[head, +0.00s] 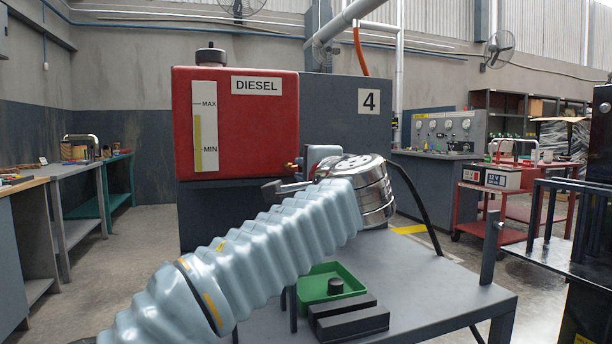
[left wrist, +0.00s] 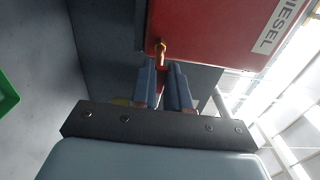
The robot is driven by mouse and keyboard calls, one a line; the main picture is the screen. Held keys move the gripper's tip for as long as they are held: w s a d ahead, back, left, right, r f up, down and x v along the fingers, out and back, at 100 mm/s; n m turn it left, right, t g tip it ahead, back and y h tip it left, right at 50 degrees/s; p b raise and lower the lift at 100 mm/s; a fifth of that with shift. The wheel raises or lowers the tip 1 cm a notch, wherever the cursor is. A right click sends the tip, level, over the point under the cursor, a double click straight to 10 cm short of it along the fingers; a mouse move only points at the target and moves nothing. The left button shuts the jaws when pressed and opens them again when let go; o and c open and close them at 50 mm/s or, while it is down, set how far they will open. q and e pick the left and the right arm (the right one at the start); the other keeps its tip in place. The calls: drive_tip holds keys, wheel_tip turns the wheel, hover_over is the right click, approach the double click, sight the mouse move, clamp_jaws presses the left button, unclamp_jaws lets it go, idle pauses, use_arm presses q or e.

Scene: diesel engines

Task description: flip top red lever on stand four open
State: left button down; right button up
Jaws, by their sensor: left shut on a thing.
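The red diesel tank (head: 240,120) stands on a dark cabinet beside the panel marked 4 (head: 369,100). In the left wrist view a small brass fitting (left wrist: 160,48) sits at the tank's lower edge, with a small red lever (left wrist: 163,66) by it. My left gripper (left wrist: 166,82) is shut on the red lever, its two blue-grey fingers on either side of it. In the head view my left gripper (head: 298,172) is at the tank's lower right, partly hidden by my arm. The lever's exact angle is hard to tell. My right gripper is out of view.
A grey table (head: 440,305) in front holds a green tray (head: 350,272) and dark blocks (head: 348,322). A red cart (head: 485,205) with batteries and a dark frame (head: 545,250) stand at the right. A workbench (head: 25,188) is at the left.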

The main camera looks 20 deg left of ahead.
use_arm(q)
drive_tip(key=shift+f+n, duration=0.15)
drive_tip(key=shift+n, duration=0.15)
drive_tip(key=c, duration=1.1)
unclamp_jaws()
drive_tip(key=b+v, duration=0.2)
drive_tip(key=v, duration=1.2)
